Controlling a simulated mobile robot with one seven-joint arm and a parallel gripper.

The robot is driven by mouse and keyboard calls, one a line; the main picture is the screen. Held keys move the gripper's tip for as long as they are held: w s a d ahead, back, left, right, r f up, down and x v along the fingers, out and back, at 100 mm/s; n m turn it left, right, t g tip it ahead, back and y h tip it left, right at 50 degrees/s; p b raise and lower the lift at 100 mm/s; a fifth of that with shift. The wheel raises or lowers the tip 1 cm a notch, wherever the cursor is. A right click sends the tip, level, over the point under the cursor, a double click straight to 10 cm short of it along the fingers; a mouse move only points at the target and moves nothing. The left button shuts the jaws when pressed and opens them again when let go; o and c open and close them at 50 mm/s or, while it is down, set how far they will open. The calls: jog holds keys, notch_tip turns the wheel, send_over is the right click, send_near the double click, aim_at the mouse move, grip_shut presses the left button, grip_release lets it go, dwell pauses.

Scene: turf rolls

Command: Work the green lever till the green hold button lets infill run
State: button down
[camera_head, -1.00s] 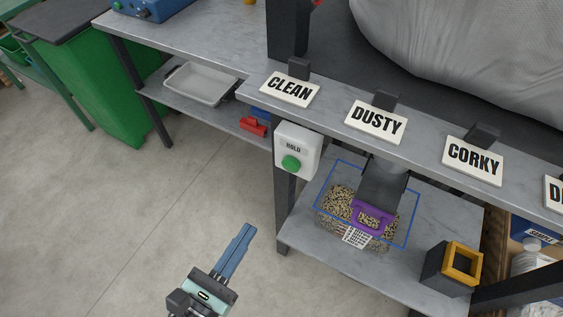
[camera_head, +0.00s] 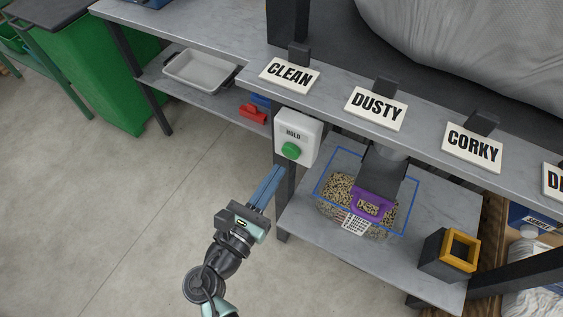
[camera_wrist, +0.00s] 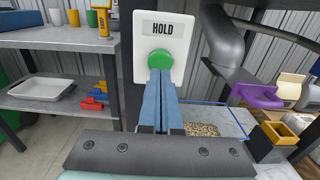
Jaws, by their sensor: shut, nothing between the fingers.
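The green hold button (camera_head: 291,150) sits on a white box marked HOLD (camera_head: 306,137), fixed to the table's dark front leg. In the wrist view the green button (camera_wrist: 160,61) is straight ahead, just beyond my fingertips. My gripper (camera_head: 274,172) has long blue fingers, shut and empty, pointing up at the button from below; I cannot tell whether they touch it. It also shows in the wrist view (camera_wrist: 160,76). A purple handle (camera_head: 373,202) is on the dark chute above a clear bin (camera_head: 337,213) holding grainy infill. No green lever is seen.
Signs CLEAN (camera_head: 290,75), DUSTY (camera_head: 376,109) and CORKY (camera_head: 473,147) stand along the bench edge. A yellow-rimmed dark block (camera_head: 447,262) is on the lower shelf at right. A grey tray (camera_head: 199,72) and red block (camera_head: 253,114) lie on the left shelf. The floor at left is clear.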

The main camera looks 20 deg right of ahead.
aim_at(289, 154)
jog(key=shift+x, duration=1.6)
